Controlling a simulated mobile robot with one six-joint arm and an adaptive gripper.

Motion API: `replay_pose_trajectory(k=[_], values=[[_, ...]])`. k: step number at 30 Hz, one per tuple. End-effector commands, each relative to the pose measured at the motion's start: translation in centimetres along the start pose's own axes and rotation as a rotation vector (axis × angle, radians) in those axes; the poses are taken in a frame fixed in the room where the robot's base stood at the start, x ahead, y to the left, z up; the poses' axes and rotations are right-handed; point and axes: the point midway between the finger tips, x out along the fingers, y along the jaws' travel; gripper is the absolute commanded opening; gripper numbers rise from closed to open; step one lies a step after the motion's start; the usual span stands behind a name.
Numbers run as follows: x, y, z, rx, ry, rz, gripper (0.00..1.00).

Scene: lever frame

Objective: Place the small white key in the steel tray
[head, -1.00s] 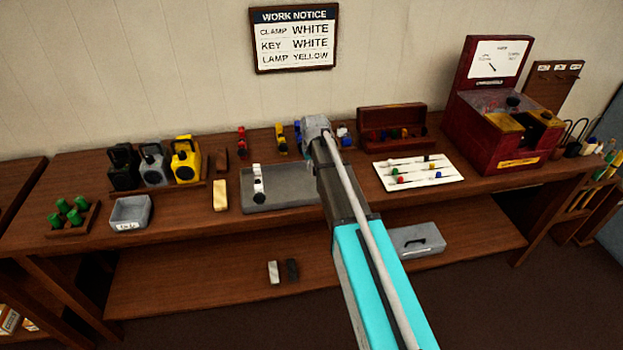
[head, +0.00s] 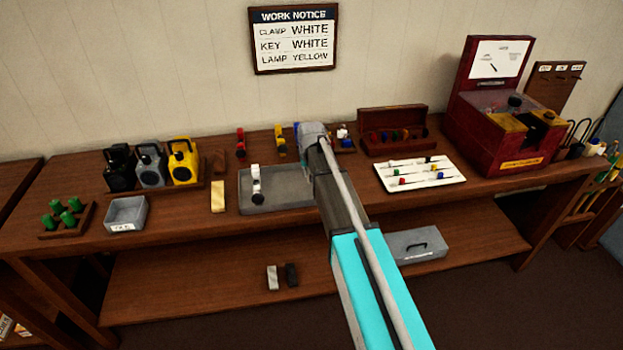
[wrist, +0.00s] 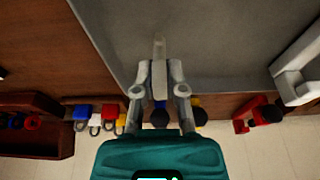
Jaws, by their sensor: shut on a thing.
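My gripper (wrist: 159,88) is shut on a slim pale piece, taken to be the small white key (wrist: 159,51), which points away from the fingers in the wrist view. The steel tray (wrist: 220,40) is a flat grey surface behind and beyond the key there. I cannot tell whether the key touches it. In the head view the tray (head: 283,187) lies at the middle of the bench with a white clamp (head: 257,183) at its left side. My arm hides the tray's right end, the key and most of my gripper in that view.
The white clamp shows near the right edge of the wrist view (wrist: 296,76). A white board with small keys (head: 420,182) and a red box (head: 515,135) stand right of my arm. Several lamps (head: 152,165) stand at left. Padlocks (wrist: 95,114) line the back.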

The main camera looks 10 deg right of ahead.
Motion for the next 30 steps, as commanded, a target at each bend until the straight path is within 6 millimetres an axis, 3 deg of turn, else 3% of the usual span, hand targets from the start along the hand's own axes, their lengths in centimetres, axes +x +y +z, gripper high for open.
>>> replay_pose_trajectory(k=[4, 20, 21, 26, 30], values=[[1.03, -0.01, 0.26, 0.0, 0.0, 0.0, 0.0], [1.37, -0.02, 0.35, 0.0, 0.0, 0.0, 0.0], [1.38, -0.02, 0.35, 0.0, 0.0, 0.0, 0.17], [1.29, -0.02, 0.33, 0.0, 0.0, 0.0, 0.47], [1.29, -0.02, 0.33, 0.0, 0.0, 0.0, 0.5]])
